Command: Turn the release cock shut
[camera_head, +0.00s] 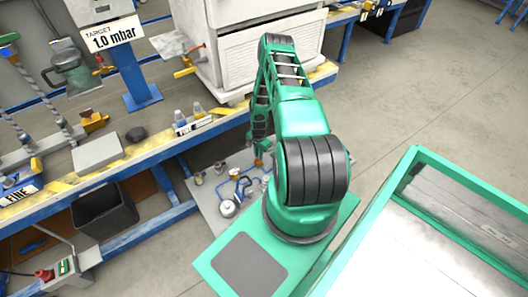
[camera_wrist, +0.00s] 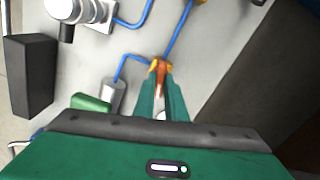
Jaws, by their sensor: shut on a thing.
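A small cock with an orange-red handle and yellow parts (camera_wrist: 160,66), which looks like the release cock, sits on a grey panel (camera_wrist: 215,60) where blue pipes meet. My gripper (camera_wrist: 160,84) has its two green fingers closed around the handle, which lies lengthwise between them. In the head view my arm reaches down to the panel (camera_head: 204,199) on the floor beside the bench, and my gripper (camera_head: 261,150) is small there. The arm hides part of the panel, and the handle's exact angle is hard to read.
Blue pipes (camera_wrist: 176,32), a grey cylinder (camera_wrist: 113,95), a green block (camera_wrist: 90,103), a silver fitting (camera_wrist: 85,10) and a dark block (camera_wrist: 30,76) surround the cock. A round gauge (camera_head: 228,208) stands on the panel. The workbench (camera_head: 130,165) carries a "1.0 mbar" target sign (camera_head: 113,34).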

